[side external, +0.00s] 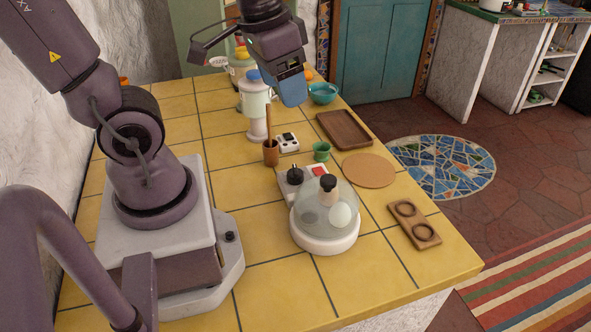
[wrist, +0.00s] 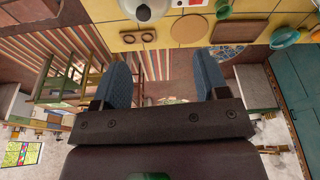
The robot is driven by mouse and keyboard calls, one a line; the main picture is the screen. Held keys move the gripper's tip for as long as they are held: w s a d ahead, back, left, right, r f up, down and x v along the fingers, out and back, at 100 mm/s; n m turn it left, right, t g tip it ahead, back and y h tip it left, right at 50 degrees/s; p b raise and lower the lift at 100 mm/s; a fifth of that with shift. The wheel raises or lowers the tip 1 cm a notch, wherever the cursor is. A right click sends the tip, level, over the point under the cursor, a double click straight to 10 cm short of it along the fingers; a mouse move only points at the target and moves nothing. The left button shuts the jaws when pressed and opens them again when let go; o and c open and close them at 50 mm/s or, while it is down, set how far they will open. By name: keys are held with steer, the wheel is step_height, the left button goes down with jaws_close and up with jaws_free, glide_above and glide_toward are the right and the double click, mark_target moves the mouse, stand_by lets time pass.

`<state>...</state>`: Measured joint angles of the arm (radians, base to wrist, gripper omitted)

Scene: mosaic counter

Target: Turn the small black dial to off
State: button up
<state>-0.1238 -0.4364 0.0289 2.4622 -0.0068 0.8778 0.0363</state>
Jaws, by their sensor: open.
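A small black dial (side external: 295,173) sits on a pale box (side external: 287,188) that also carries a red switch (side external: 319,170), in the middle of the yellow counter in the side view. The dial's setting is too small to read. Part of the box and its red switch (wrist: 182,3) shows at the top edge of the wrist view, where I cannot make out the dial. My gripper (side external: 292,90) is high above the back of the counter, well apart from the dial. Its blue fingers are open and empty in the wrist view (wrist: 162,80).
A glass dome (side external: 343,198) on a white base stands close in front of the dial box. A brown cup (side external: 271,152) with a stick, a green cup (side external: 321,151), a white canister (side external: 257,115) and a small white block (side external: 288,142) stand behind.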

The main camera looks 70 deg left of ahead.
steer(key=w+a+f+m+g, duration=0.25)
steer(key=a+f, duration=0.35)
steer(key=f, duration=0.4)
steer(key=m, duration=0.6)
glide_toward(295, 169)
steer(key=shift+n, duration=0.25)
step_height(295, 169, down, 10)
steer(key=shift+w+a+f, duration=0.1)
steer(key=shift+w+f, duration=0.1)
steer(key=shift+f, duration=0.05)
steer(key=c, duration=0.9)
